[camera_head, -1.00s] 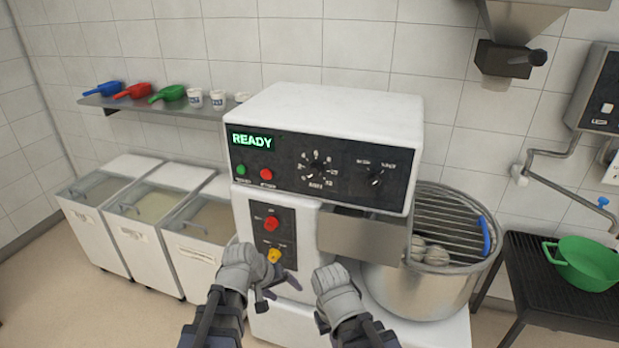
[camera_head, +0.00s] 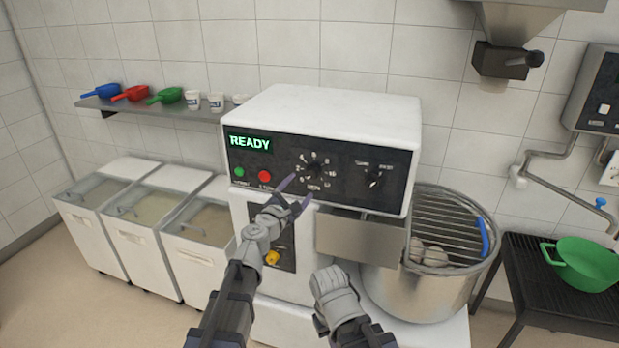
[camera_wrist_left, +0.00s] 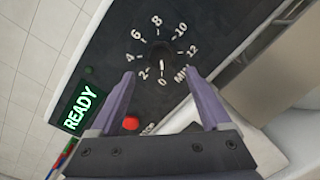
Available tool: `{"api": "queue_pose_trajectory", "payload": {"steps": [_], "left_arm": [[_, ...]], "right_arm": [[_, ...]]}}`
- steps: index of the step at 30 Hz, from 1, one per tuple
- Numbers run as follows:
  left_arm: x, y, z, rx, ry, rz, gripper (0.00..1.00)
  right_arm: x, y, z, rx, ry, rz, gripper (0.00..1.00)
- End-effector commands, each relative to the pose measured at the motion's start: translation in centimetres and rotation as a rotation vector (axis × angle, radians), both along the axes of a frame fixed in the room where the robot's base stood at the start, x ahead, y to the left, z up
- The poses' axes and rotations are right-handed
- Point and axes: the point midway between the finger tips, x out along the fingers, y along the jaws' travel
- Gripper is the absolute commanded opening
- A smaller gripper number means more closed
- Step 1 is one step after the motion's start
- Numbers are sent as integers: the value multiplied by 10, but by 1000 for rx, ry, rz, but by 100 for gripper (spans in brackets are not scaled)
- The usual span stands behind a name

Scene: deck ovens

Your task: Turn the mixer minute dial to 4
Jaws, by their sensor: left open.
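The mixer minute dial (camera_head: 315,172) is a dark round knob on the mixer's black front panel, ringed by white numbers. In the left wrist view the minute dial (camera_wrist_left: 160,58) shows a white mark that seems to point toward 0. My left gripper (camera_head: 296,191) is open and empty, just below and left of the dial. In the left wrist view its two purple fingers (camera_wrist_left: 160,82) point toward the dial, apart from it. My right gripper (camera_head: 322,322) is low in front of the mixer; its fingers are mostly hidden.
A second knob (camera_head: 375,178) is right of the dial. Green (camera_head: 238,171) and red (camera_head: 264,175) buttons lie to the left, under a READY display (camera_head: 250,142). A metal guard (camera_head: 360,235) and mixing bowl (camera_head: 425,290) are below right.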

Motion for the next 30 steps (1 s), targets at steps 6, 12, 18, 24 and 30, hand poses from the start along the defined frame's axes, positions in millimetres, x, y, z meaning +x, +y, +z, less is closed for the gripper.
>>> {"api": "queue_pose_trajectory", "payload": {"steps": [6, 12, 18, 24, 30], "left_arm": [[10, -5, 0, 4, -2, -3, 81], [35, -15, 0, 5, -1, -4, 81], [63, -28, 0, 6, -2, -4, 81], [72, -33, 0, 6, -2, -4, 81], [71, -32, 0, 6, -1, -3, 79]], "right_arm": [[0, 0, 0, 0, 0, 0, 0], [0, 0, 0, 0, 0, 0, 0], [0, 0, 0, 0, 0, 0, 0], [0, 0, 0, 0, 0, 0, 0], [0, 0, 0, 0, 0, 0, 0]]}}
